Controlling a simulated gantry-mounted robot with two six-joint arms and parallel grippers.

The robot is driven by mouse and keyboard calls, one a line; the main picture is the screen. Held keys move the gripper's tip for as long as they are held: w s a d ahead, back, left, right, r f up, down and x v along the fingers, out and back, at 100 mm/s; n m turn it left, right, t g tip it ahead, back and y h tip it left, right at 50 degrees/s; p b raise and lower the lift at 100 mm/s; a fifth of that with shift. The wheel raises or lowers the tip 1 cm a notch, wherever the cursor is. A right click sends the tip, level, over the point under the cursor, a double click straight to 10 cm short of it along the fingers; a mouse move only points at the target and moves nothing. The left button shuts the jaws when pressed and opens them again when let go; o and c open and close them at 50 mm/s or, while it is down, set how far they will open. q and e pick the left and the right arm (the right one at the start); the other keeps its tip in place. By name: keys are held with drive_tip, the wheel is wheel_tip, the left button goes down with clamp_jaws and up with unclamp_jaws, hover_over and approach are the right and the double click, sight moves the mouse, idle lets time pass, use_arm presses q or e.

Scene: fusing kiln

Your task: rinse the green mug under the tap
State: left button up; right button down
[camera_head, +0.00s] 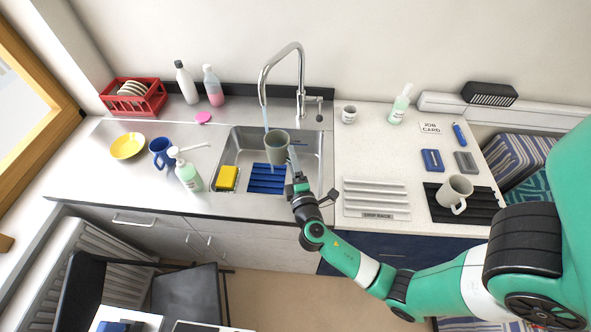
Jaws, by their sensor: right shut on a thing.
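The green mug (277,145), a dull grey-green, is held over the sink (314,160), below the tap's spout. My right gripper (294,168) reaches in from the right and is shut on it from the near right side. The tap (299,75) is a tall chrome arc behind the sink. A thin pale-blue stream (265,112) comes down from its spout to the mug's far left rim. Whether it lands inside is too small to tell. The mug's near right side is partly hidden by my gripper. My left gripper is not in view.
A yellow sponge (227,178) and a blue rack (267,178) lie in the sink. A soap pump bottle (187,174) and a blue mug (161,153) stand left of it. Counter around the ribbed drainer (376,196) is clear.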

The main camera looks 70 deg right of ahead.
sight(286, 147)
drive_tip(key=b+x, duration=0.1)
drive_tip(key=x, duration=0.1)
drive_tip(key=f+b+x, duration=0.1)
drive_tip(key=x, duration=0.2)
drive_tip(key=b+x, duration=0.1)
drive_tip(key=x, duration=0.1)
drive_tip(key=shift+w+d+f, duration=0.15)
drive_tip(key=shift+w+f, duration=0.15)
drive_tip(key=shift+w, duration=0.05)
drive_tip(key=shift+w+d+b, duration=0.35)
drive_tip(key=shift+w+d, duration=0.1)
drive_tip(key=shift+d, duration=0.1)
